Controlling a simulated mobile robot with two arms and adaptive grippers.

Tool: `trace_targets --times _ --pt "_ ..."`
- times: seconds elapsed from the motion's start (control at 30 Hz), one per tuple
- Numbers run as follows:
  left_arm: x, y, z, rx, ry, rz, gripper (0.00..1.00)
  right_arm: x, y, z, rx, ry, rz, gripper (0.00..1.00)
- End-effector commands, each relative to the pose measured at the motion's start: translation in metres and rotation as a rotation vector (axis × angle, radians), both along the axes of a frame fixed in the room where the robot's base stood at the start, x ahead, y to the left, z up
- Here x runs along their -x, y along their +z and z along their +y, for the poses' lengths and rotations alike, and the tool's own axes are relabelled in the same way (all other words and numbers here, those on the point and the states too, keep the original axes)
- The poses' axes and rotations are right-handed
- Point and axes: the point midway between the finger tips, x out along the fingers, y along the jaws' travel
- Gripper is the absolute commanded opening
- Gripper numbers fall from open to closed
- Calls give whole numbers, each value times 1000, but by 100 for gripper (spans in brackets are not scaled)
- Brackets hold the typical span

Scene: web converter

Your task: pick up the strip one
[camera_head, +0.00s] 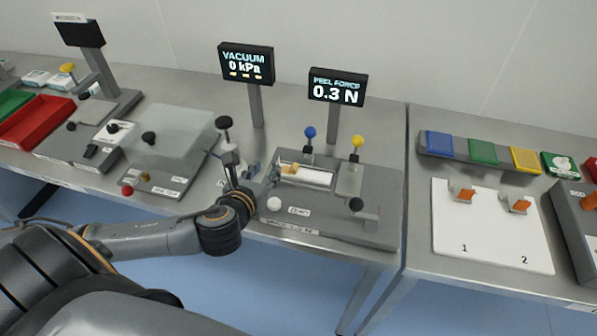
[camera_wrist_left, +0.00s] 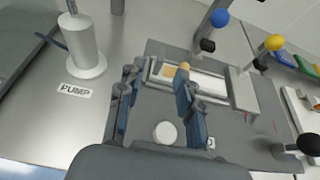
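My left gripper (camera_head: 268,178) is over the left end of the peel fixture (camera_head: 335,222). In the left wrist view the gripper (camera_wrist_left: 156,92) is open, its two blue-grey fingers apart with nothing seen between them. A small orange-tan piece (camera_head: 290,168) lies at the left end of a white strip-like plate (camera_head: 308,177) on the fixture. The orange piece (camera_wrist_left: 168,70) shows just beyond the fingertips in the wrist view, partly hidden by the right finger. I cannot tell for sure whether it is strip one. My right gripper is not in view.
Blue (camera_head: 310,132) and yellow (camera_head: 357,142) knobs stand on posts behind the plate. A pump cylinder (camera_wrist_left: 82,45) stands left of the gripper. A white board (camera_head: 490,235) marked 1 and 2 carries two orange-and-white pieces. The peel display (camera_head: 338,88) reads 0.3 N.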

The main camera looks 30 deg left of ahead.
Motion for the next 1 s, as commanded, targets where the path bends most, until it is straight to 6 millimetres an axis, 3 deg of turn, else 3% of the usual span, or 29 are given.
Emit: trace_targets --times 0.63,0.97,1.0 --pt "-66 -25 14 3 2 0 36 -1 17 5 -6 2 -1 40" --pt "-72 -29 15 4 0 1 36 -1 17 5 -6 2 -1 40" --pt "-72 -29 15 4 0 1 28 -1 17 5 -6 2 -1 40"
